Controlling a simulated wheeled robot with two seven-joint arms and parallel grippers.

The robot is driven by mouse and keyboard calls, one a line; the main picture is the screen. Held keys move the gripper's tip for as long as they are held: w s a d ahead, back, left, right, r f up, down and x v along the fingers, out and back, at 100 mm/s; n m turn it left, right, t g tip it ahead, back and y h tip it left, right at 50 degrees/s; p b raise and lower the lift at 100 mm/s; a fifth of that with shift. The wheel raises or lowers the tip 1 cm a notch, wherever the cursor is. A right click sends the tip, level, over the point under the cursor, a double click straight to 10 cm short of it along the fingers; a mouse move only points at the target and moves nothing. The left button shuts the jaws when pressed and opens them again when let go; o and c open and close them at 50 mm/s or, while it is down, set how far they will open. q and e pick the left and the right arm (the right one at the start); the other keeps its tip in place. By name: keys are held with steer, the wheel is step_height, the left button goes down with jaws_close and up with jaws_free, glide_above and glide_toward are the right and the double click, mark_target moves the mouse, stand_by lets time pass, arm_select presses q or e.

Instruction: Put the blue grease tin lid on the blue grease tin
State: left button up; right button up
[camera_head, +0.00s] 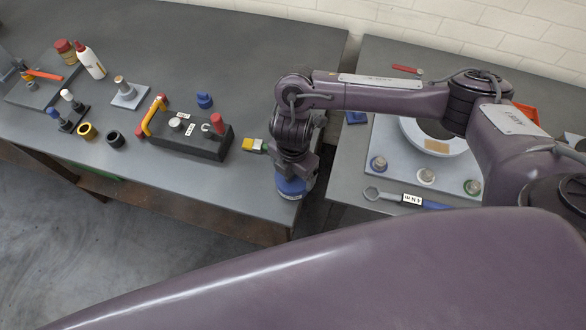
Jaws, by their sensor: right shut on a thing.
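My right gripper (298,166) points down over the right end of the left bench, close to its edge. It is shut on a round blue thing, which I take for the blue grease tin lid (292,184). A paler band shows at the bottom of this blue round shape. It may be part of the blue grease tin, but I cannot tell whether lid and tin touch. The gripper and wrist hide the top of the lid. My left gripper is not in view.
The left bench holds a dark block (190,138) with a yellow handle, a yellow-and-white item (254,145), a small blue knobbed part (204,100) and a white bottle (90,60). A gap separates it from the right bench, with its grey plate (400,172) and wrench (378,195).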

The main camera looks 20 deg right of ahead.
steer(key=shift+f, duration=0.35)
steer(key=o, duration=0.8)
steer(key=shift+o, duration=0.2)
step_height(320, 180, up, 8)
steer(key=shift+f+p, duration=0.1)
steer(key=shift+p, duration=0.4)
